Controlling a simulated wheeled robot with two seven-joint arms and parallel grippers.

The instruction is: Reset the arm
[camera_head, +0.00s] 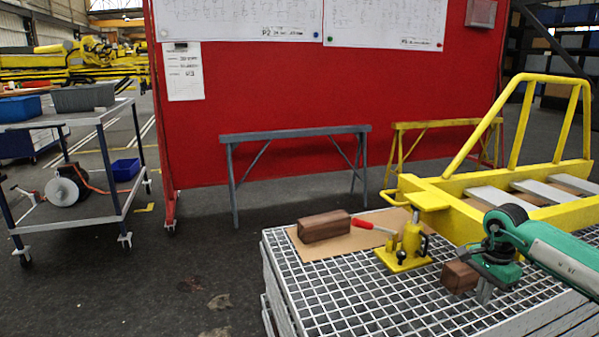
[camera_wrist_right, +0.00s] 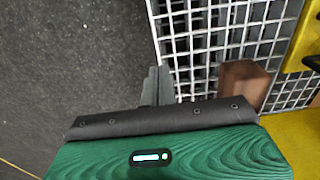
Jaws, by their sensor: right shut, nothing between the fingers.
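My right arm comes in from the right in the head view. Its gripper (camera_head: 484,292) points down over the near right part of the grating, beside a brown wooden block (camera_head: 459,276). In the right wrist view the gripper's grey fingers (camera_wrist_right: 158,86) are together with nothing between them, near the grating's edge. The block (camera_wrist_right: 243,82) shows there to the right of the fingers, apart from them. My left arm and gripper are not in view.
A stack of white gratings (camera_head: 340,300) carries a yellow jack (camera_head: 408,250), a cardboard sheet (camera_head: 345,243), another wooden block (camera_head: 325,226) and a red-handled tool (camera_head: 366,224). A yellow boom frame (camera_head: 455,192) extends at right. Grey trestle (camera_head: 295,134) and cart (camera_head: 80,222) stand beyond open floor.

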